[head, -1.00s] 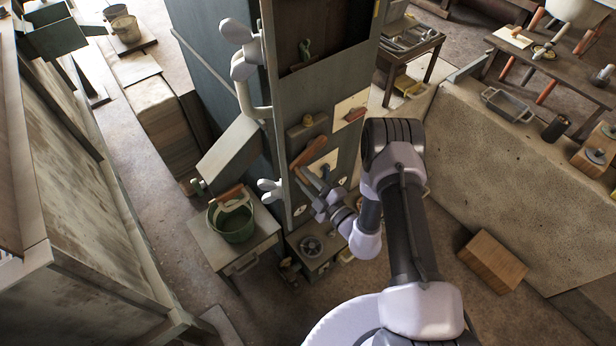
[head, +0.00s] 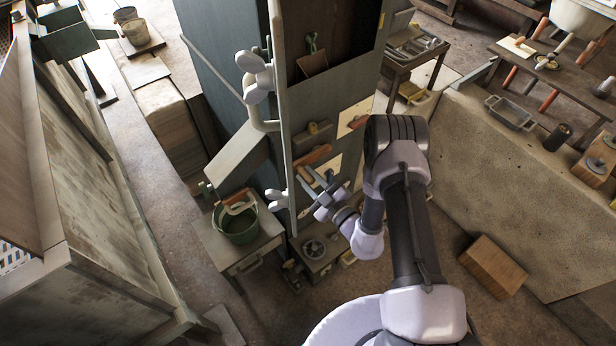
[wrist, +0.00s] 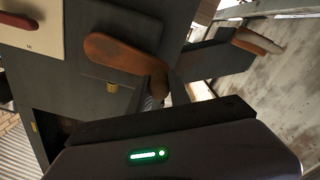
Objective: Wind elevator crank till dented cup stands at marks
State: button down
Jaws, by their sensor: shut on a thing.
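The crank has a brown wooden arm (head: 313,155) on the front of the tall grey elevator cabinet (head: 352,78). In the wrist view the worn orange-brown crank arm (wrist: 122,50) runs to a short grip (wrist: 157,84) at its right end. My gripper (head: 322,184) is shut on that grip; its body hides part of the hold. In the cabinet's upper opening sits a brown cup-like piece (head: 312,63) with a green part (head: 312,42) above it. I cannot make out a dent or marks on it.
A sloping chute (head: 236,158) sticks out left of the cabinet, above a green bucket (head: 238,222) on a small table. Pale wing-shaped fittings (head: 257,76) line the cabinet's left edge. A low stone wall (head: 500,180) and a wooden block (head: 492,266) are at the right.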

jog(key=c, duration=1.2)
grip_release()
jog(key=shift+d, duration=0.1)
jog(key=p+v, duration=0.2)
jog(key=v, duration=1.5)
jog(key=shift+s+d, duration=0.1)
jog(key=shift+d, duration=0.05)
